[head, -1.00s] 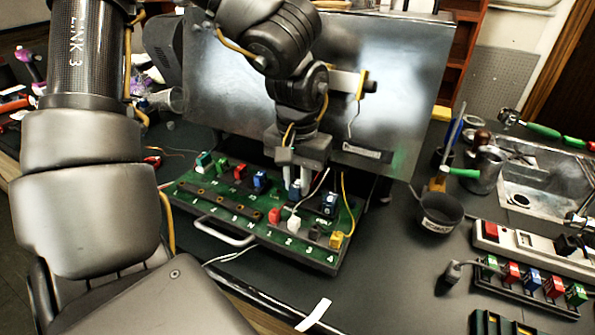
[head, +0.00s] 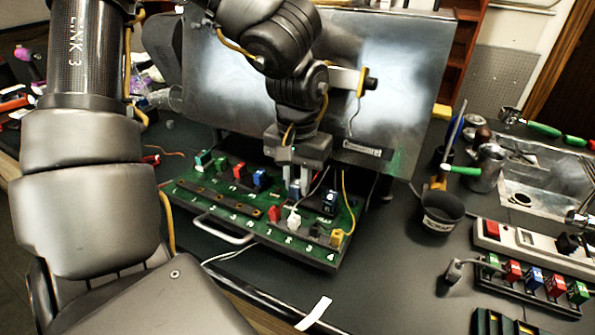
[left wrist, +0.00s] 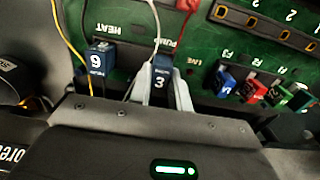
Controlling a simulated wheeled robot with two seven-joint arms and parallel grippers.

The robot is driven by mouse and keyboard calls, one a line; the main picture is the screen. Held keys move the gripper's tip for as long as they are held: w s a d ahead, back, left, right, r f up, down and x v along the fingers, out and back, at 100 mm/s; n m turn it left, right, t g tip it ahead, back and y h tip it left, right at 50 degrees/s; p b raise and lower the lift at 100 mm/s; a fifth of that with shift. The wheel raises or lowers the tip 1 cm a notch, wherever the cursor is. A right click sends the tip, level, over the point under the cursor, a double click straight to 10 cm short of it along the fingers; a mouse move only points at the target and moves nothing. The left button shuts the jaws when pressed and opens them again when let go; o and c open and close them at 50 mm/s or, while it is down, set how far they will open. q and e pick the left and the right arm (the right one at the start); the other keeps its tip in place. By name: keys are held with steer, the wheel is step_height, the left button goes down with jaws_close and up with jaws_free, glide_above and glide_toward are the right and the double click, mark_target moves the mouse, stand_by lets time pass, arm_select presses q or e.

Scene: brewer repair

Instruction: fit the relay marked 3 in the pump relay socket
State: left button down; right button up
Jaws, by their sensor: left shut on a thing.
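The dark blue relay marked 3 (left wrist: 160,82) is between the fingers of my left gripper (left wrist: 161,76), which is shut on it. In the head view my left gripper (head: 296,174) points down over the back middle of the green board (head: 264,224), with the relay (head: 294,188) at its tips. In the wrist view the relay is beside the PUMP label. The socket under it is hidden, and I cannot tell how deep the relay sits. A relay marked 6 (left wrist: 101,58) stands beside the HEAT label; it also shows in the head view (head: 329,201). My right gripper is not in view.
Coloured fuses, among them a red one (head: 239,171) and a blue one (head: 259,178), stand left of the gripper. Red, white and yellow wire plugs line the board's front right. A metal panel (head: 230,90) rises behind. A dark cup (head: 441,212) stands right.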

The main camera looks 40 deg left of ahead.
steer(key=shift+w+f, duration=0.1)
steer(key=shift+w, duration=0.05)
arm_select(q)
steer(key=c, duration=1.2)
jaws_free()
steer(key=shift+c, duration=0.2)
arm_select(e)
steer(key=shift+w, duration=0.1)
arm_select(q)
step_height(320, 180, up, 5)
steer(key=p, duration=0.4)
steer(key=shift+f, duration=0.2)
step_height(320, 180, up, 6)
steer(key=p, duration=0.6)
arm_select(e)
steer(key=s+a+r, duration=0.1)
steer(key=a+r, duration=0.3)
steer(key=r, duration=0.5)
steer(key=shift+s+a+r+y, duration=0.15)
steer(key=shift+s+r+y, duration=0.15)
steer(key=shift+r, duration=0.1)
